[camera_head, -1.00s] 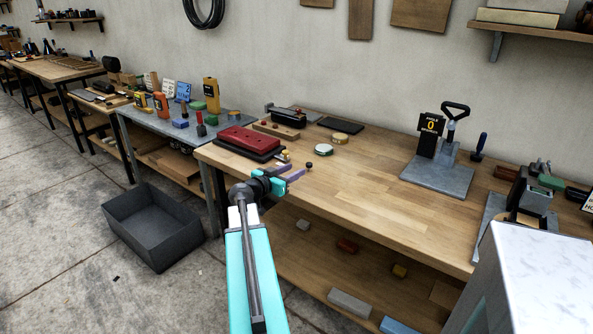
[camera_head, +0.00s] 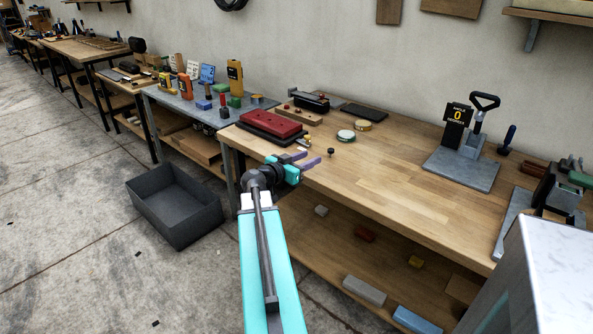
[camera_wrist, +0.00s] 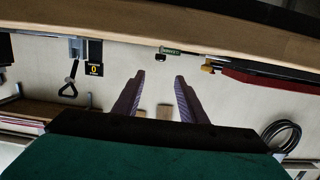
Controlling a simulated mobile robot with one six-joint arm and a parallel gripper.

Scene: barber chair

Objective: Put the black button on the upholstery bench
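The black button (camera_head: 331,152) is a small dark knob-like piece. It appears to stand on the wooden bench (camera_head: 400,178), near its front edge and to the right of the red pad. My gripper (camera_head: 312,158) is at the bench's front edge, just left of and nearer than the button. Its two purple fingers are apart with nothing between them. In the upside-down wrist view the open fingers (camera_wrist: 160,76) point toward the bench edge, and a small dark piece, likely the button (camera_wrist: 160,58), shows beyond them beside a green-labelled tin.
A press with a "0" display (camera_head: 457,115) stands right. A grey bin (camera_head: 176,203) is on the floor. The bench's middle is clear.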

